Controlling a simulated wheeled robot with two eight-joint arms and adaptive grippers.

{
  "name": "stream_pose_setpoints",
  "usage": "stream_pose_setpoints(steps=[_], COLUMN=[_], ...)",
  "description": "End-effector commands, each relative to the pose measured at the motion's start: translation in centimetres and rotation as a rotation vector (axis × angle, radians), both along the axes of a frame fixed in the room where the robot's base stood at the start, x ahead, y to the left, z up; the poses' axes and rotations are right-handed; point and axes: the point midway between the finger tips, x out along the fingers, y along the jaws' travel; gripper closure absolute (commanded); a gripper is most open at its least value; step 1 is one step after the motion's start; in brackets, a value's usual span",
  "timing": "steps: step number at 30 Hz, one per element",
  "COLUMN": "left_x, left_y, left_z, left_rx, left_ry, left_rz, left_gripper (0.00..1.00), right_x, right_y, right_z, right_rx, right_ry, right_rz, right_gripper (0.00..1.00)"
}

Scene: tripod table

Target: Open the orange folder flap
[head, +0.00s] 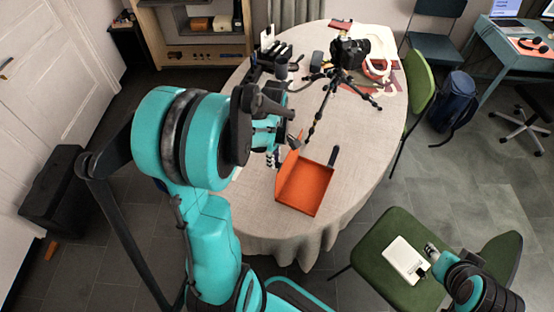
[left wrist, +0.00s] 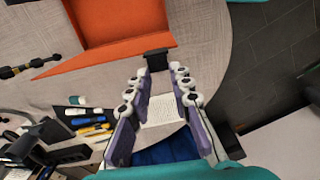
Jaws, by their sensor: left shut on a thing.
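The orange folder (head: 306,187) lies on the round table, with its orange flap (head: 289,160) raised along its left side. In the left wrist view the flap (left wrist: 110,54) is an orange strip, and a black tab (left wrist: 157,60) sits at its end. My left gripper (head: 290,142) is at the flap's upper end. In the left wrist view its fingertips (left wrist: 159,70) are either side of the black tab, shut on it. Part of the flap is hidden by the gripper in the head view. My right gripper (head: 431,257) is at the lower right, away from the folder; its jaws are unclear.
A black camera (head: 350,52) on a tripod (head: 325,95) stands behind the folder. Dark items (head: 270,60) stand at the back left. A white box (head: 405,260) lies on a green chair (head: 375,240) by my right gripper.

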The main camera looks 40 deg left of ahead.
Motion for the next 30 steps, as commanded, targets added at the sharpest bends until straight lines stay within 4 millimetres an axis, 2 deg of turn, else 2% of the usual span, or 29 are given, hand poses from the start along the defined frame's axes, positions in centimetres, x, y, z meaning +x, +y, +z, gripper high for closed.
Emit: stream_pose_setpoints(steps=[30], left_x=[-0.8], left_y=[4.0], left_z=[-0.8], left_rx=[0.0], left_ry=[0.0], left_rz=[0.001], left_gripper=[0.85], right_x=[0.0], right_y=[0.0], right_z=[-0.9], right_rx=[0.0], right_ry=[0.0], right_rz=[0.0], right_gripper=[0.6])
